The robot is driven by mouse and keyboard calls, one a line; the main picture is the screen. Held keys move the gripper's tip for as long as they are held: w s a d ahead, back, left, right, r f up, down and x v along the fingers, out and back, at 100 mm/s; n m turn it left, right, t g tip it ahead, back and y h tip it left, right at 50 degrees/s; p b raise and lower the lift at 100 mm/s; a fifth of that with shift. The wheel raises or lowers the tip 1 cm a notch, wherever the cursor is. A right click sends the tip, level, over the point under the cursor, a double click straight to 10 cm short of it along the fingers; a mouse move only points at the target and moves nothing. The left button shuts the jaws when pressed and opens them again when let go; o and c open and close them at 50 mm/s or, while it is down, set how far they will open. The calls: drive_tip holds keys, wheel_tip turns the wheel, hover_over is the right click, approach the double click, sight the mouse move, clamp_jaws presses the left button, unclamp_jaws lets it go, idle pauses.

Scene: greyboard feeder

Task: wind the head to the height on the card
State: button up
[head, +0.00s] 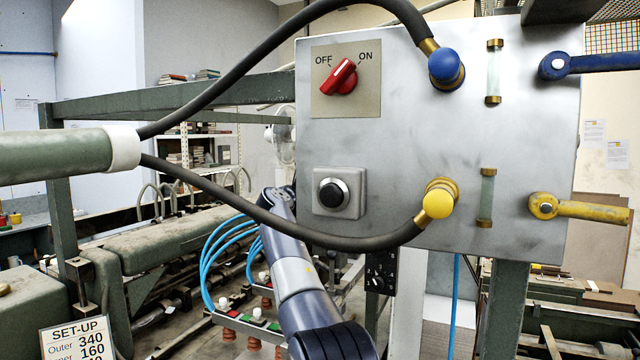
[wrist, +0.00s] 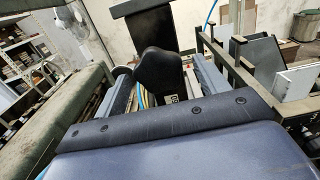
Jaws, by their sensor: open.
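A set-up card (head: 78,339) at the lower left of the head view reads "Outer 340" and, partly cut off, a line with "160". Its lowest line is cut by the frame edge. A bar with orange-brown cups (head: 228,333) and blue hoses (head: 212,255) is partly hidden behind my arm; whether it is the head to wind, I cannot tell. I can make out no winding handle or height scale. My arm rises from the bottom centre of the head view and passes behind a black hose. I cannot make out my gripper's fingers in either view.
A grey control panel (head: 420,140) close by on the right carries a red switch (head: 340,76), a black button (head: 332,194), and blue and yellow fittings. A green machine frame (head: 175,245) stands left. A framework (wrist: 262,85) is right in the wrist view.

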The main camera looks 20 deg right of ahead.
drive_tip(key=shift+w+d, duration=0.5)
drive_tip(key=shift+w, duration=0.05)
drive_tip(key=c, duration=1)
